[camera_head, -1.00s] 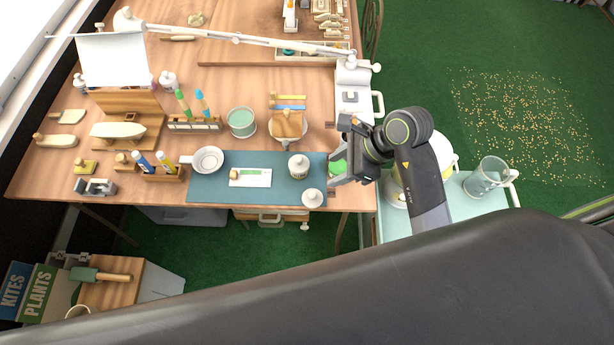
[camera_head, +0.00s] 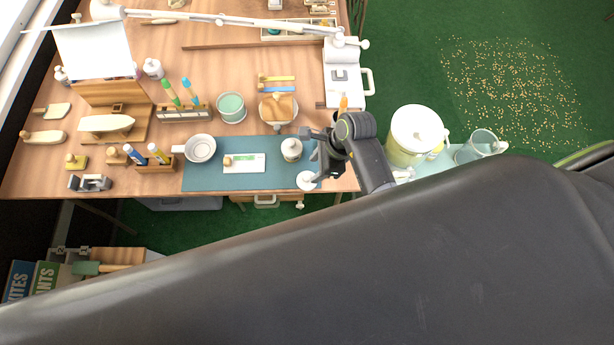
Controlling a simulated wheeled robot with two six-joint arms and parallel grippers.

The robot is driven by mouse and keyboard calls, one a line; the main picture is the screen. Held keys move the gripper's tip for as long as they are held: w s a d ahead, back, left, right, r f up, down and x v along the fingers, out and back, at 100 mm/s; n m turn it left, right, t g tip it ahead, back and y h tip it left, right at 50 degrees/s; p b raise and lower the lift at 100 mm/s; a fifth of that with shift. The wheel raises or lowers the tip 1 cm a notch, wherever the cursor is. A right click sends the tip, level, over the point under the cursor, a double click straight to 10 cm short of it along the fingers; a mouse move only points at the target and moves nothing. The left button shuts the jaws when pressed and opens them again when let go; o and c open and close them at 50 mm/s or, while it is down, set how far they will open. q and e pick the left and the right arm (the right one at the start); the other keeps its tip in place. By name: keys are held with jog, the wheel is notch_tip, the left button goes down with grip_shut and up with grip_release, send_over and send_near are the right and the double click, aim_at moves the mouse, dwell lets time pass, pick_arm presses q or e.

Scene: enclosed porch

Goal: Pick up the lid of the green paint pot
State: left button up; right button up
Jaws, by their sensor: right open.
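My right gripper (camera_head: 317,160) is open and empty, above the right end of the blue-grey mat. Its fingers point left, toward a white lidded pot (camera_head: 291,149) with a round knob. A loose-looking white knobbed lid (camera_head: 307,180) lies at the mat's front right corner, just below the gripper in the picture. No green paint shows on the lidded pot, and I cannot tell which lid belongs to the green pot. Whatever stands under the gripper and wrist is hidden. My left gripper is not in view.
The mat (camera_head: 205,178) also carries a white card (camera_head: 250,168). My dark arm fills the foreground.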

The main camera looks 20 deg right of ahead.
aim_at(308, 177)
jog(key=shift+p+x, duration=0.75)
jog(key=shift+x, duration=2.15)
grip_shut()
